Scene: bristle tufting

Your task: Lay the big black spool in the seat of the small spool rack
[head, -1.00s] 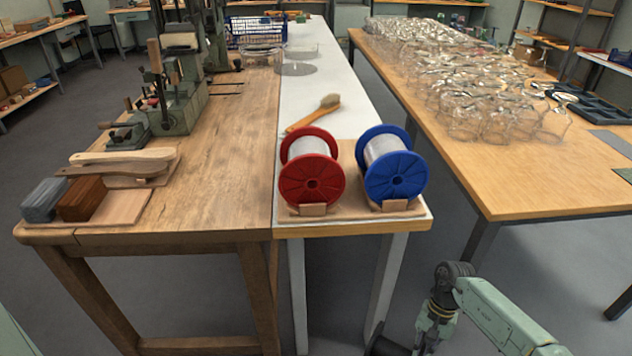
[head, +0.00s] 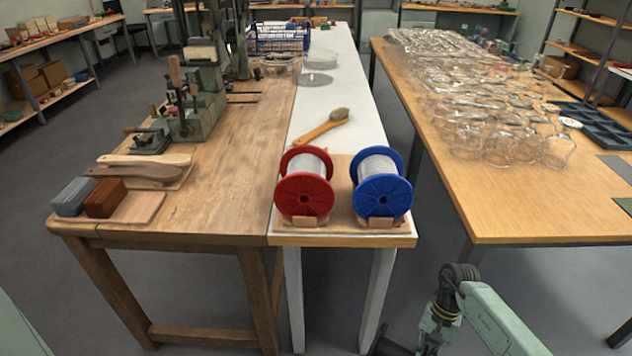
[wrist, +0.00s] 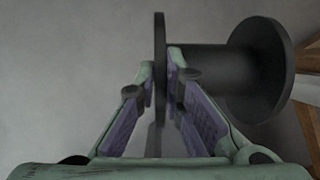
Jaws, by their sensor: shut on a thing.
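The big black spool (wrist: 220,75) fills the upper right of the wrist view. My gripper (wrist: 161,80) is shut on its near flange, with one finger on each side of the rim. The spool's core and far flange stretch to the right. In the head view my gripper is low at the bottom right, and only a dark edge of the spool (head: 380,342) shows there. A wooden spool rack (head: 338,224) sits at the front end of the white table, holding a red spool (head: 305,195) and a blue spool (head: 383,196). I see no empty seat on it.
A wooden workbench (head: 215,170) adjoins the white table (head: 310,115) on the left. A brush (head: 322,127) lies behind the spools. A table with many glass jars (head: 545,205) stands at the right. Open floor lies between the tables and in front.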

